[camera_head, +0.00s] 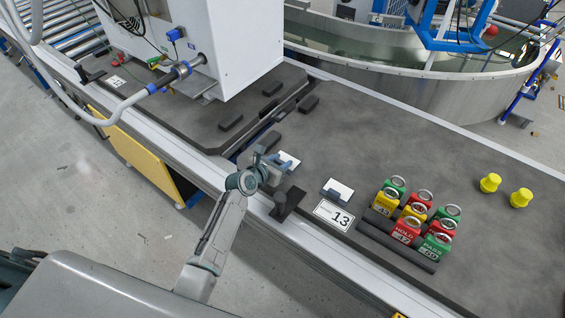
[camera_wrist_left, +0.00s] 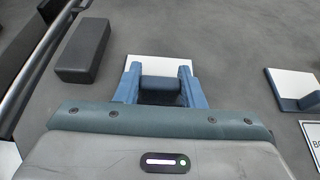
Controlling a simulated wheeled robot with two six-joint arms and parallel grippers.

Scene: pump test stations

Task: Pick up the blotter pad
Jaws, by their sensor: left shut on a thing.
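A white blotter pad (camera_head: 291,159) with a dark blue-grey grip block lies at the near side of the dark grey mat, by its left end. In the left wrist view the pad's white edge (camera_wrist_left: 158,62) shows beyond the block. My left gripper (camera_head: 278,163) is shut on the block, with one blue finger on each side (camera_wrist_left: 160,84). The pad's near part is hidden by the gripper. I cannot tell whether the pad touches the mat. A second, similar white pad (camera_head: 340,187) lies to the right, apart from the gripper. My right gripper is not in view.
A black bracket (camera_head: 287,204) stands close to my left gripper on the near edge. A dark block (camera_wrist_left: 83,50) lies to the left. A "13" card (camera_head: 333,215), a rack of coloured tags (camera_head: 398,243) and two yellow knobs (camera_head: 490,183) are farther right. The mat's middle is clear.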

